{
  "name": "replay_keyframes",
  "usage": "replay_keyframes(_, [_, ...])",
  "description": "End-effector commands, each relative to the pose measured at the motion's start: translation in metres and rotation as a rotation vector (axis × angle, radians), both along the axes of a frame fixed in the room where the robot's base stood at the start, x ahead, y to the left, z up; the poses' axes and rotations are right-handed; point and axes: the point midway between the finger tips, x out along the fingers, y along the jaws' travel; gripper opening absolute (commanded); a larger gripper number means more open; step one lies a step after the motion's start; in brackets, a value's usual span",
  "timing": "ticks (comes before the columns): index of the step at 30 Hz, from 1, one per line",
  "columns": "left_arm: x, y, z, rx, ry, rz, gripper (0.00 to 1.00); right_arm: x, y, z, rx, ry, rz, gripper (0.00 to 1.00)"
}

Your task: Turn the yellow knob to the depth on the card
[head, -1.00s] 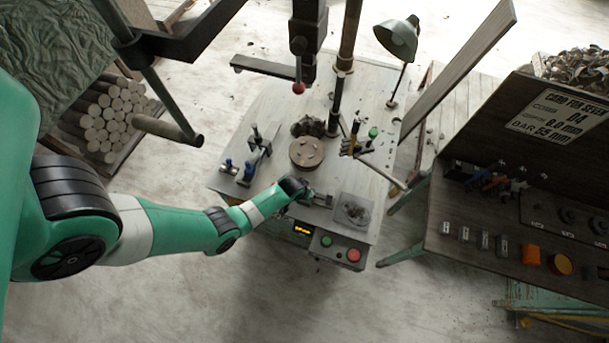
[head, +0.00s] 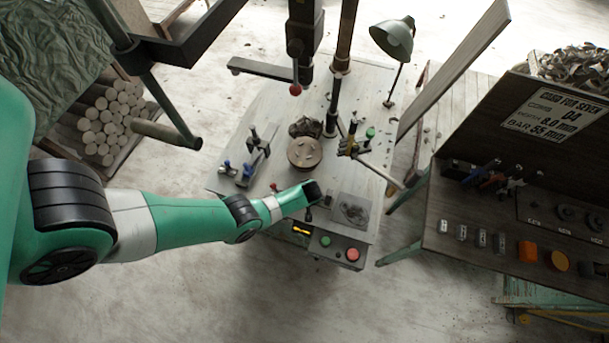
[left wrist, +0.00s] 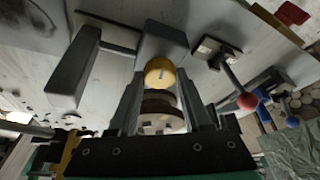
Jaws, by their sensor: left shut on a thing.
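The yellow knob (left wrist: 161,73) shows in the left wrist view as a round cap with a short dark line on its face. My left gripper (left wrist: 160,88) has a finger on each side of it and is shut on it. In the head view my left gripper (head: 314,194) is at the front of the machine table and hides the knob. The card (head: 548,112) at the right has a depth line that looks like 8.0 mm, in small print. An orange display (head: 301,230) is lit on the machine's front; I cannot read its digits. My right gripper is not in view.
A brown round plate (head: 305,152) sits on the table behind my gripper. A green button (head: 325,241) and a red button (head: 352,254) are on the front panel. A red-tipped lever (left wrist: 247,101) stands beside the knob. A green lamp (head: 393,38) stands behind.

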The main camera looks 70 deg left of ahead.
Motion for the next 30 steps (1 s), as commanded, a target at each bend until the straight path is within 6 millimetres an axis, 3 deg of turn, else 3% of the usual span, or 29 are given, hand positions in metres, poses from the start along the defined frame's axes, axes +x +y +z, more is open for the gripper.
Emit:
replay_keyframes(12, [-0.001, -0.001, -0.001, -0.002, 0.001, 0.010, 0.00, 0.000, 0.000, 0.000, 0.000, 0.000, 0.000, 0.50])
replay_keyframes(13, [-0.001, -0.001, -0.001, -0.002, 0.001, 0.010, 0.50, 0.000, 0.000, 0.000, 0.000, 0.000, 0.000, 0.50])
replay_keyframes(18, [0.000, 0.000, -0.001, -0.002, 0.001, 0.010, 0.79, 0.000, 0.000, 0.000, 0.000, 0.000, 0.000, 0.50])
replay_keyframes(26, [0.000, 0.000, 0.000, -0.001, 0.000, 0.009, 0.79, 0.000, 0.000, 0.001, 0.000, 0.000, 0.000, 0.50])
replay_keyframes(30, [-0.001, -0.003, 0.011, -0.001, 0.000, 0.008, 0.79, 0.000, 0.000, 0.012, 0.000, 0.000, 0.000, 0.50])
